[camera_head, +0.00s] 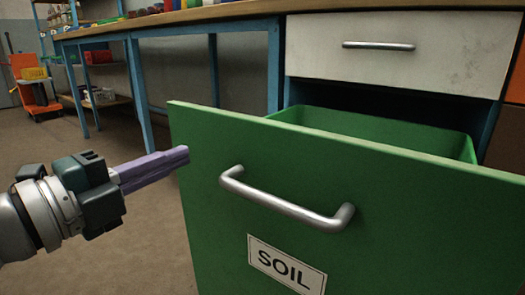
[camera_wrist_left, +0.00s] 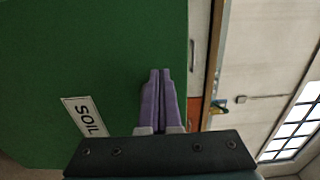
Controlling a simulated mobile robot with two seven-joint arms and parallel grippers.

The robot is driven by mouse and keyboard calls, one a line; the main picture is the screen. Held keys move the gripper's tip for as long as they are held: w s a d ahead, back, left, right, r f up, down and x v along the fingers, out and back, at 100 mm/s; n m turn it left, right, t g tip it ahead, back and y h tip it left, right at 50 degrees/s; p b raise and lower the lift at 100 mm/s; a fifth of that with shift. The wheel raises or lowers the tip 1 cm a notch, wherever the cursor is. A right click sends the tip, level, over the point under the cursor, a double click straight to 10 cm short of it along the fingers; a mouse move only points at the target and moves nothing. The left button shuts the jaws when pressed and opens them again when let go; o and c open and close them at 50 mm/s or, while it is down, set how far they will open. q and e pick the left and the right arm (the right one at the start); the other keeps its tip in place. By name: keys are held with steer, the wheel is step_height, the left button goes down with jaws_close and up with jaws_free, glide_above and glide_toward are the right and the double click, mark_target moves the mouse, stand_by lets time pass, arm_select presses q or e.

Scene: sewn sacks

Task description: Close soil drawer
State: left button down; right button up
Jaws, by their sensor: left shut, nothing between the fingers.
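The green soil drawer (camera_head: 400,235) stands pulled out from the workbench. Its front carries a silver bar handle (camera_head: 285,205) and a white SOIL label (camera_head: 286,266). Behind the front, the open green bin inside (camera_head: 370,130) shows. My left gripper (camera_head: 186,152), with purple fingers, is shut and empty, to the left of the handle near the front's left edge. In the left wrist view the shut fingers (camera_wrist_left: 158,72) overlap the green front (camera_wrist_left: 80,50), and the label (camera_wrist_left: 85,117) lies to their left. I cannot tell whether they touch it. My right gripper is not in view.
A shut white drawer (camera_head: 400,70) with a silver handle sits above the soil drawer. The wooden worktop (camera_head: 220,12) with blue legs runs to the left. An orange cart (camera_head: 32,85) stands far left. The brown floor left of the drawer is clear.

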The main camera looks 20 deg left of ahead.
mark_target(214, 142)
arm_select(q)
steer(key=shift+b+x, duration=0.35)
steer(key=shift+x, duration=2.15)
